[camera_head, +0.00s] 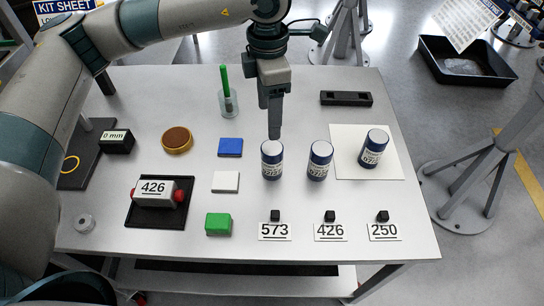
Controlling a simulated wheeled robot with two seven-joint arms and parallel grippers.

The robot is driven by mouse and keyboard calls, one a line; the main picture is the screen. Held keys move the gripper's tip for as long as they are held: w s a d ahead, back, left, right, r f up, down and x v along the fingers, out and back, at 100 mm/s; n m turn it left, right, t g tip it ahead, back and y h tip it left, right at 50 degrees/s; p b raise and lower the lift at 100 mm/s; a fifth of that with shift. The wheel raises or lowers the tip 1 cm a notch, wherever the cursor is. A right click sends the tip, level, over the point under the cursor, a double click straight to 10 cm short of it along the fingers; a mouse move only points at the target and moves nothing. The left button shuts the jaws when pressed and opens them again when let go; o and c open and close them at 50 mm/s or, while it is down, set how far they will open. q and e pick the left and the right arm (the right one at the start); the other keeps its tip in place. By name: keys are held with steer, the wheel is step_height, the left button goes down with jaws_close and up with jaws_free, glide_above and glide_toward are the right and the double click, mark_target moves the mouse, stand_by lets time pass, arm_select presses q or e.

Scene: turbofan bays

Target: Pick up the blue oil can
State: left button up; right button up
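Three blue-and-white labelled cans stand on the grey table: a left can (272,160), a middle can (320,160) and a right can (373,149), the right one on a white sheet (345,171). The smaller print on their labels is too small to read surely. My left gripper (274,132) points down just above or behind the top of the left can; I cannot tell whether it touches. Its fingers overlap in this view, so the opening between them is hidden. My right gripper is not in view.
Number cards 573 (275,232), 426 (331,232) and 250 (384,232) lie in front of the cans. Blue (230,147), white (225,181) and green (218,224) blocks lie left. A cup with a green tool (228,102) and a dark bar (346,98) are behind.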

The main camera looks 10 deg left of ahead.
mark_target(271, 148)
arm_select(q)
step_height(271, 148, down, 3)
steer(key=shift+s+p, duration=0.1)
steer(key=shift+p, duration=0.55)
step_height(271, 148, down, 4)
steer(key=shift+r+p, duration=0.2)
steer(key=shift+p, duration=0.4)
steer(key=shift+f, duration=0.45)
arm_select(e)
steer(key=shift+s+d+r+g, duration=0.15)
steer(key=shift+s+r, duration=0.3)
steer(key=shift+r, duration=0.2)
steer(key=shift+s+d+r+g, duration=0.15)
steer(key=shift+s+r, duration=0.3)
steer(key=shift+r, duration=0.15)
arm_select(q)
steer(key=shift+d+f+p, duration=0.2)
steer(key=shift+f+p, duration=0.55)
steer(key=shift+p, duration=0.2)
step_height(271, 148, down, 3)
steer(key=shift+r+p, duration=0.1)
steer(key=shift+p, duration=0.65)
steer(key=shift+f, duration=0.45)
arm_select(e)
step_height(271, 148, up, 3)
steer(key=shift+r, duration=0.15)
arm_select(q)
steer(key=shift+c, duration=0.3)
steer(key=c, duration=1.2)
